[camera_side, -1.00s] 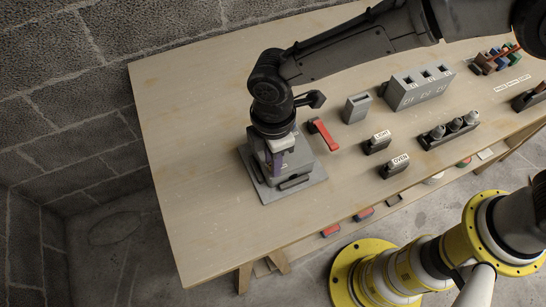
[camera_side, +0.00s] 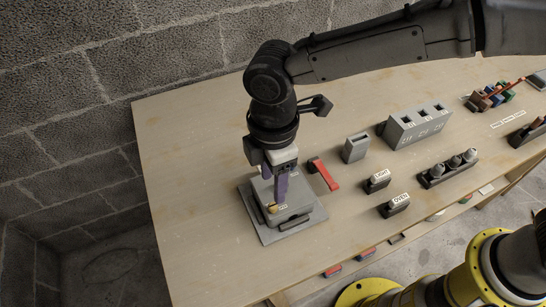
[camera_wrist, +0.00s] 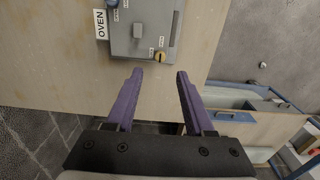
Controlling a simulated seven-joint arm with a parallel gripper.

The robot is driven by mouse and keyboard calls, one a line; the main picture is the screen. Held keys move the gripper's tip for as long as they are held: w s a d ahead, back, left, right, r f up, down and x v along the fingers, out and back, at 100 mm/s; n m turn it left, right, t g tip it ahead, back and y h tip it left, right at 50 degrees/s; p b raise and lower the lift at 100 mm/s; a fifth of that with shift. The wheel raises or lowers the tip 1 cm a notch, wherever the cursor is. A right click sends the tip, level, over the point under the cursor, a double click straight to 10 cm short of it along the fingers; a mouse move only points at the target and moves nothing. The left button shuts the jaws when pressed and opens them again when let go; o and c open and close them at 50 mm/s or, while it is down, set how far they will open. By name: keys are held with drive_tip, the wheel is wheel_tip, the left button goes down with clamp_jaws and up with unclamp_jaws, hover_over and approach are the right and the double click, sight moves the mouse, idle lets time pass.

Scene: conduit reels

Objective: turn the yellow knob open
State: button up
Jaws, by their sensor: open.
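In the side view the yellow knob (camera_side: 272,209) is at the near left edge of the grey box (camera_side: 295,208), which rests on a flat grey plate. My gripper (camera_wrist: 160,74) has two purple fingers, spread apart with nothing between them.
A red-handled lever (camera_side: 325,174) lies right of the box. Small labelled switches (camera_side: 376,182) and a grey slotted block (camera_side: 356,148) stand farther right. A grey upright handle (camera_wrist: 138,34) is on the box. The table is clear to the left.

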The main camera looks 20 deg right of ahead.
wheel_tip(320, 180, up, 6)
idle(0.6)
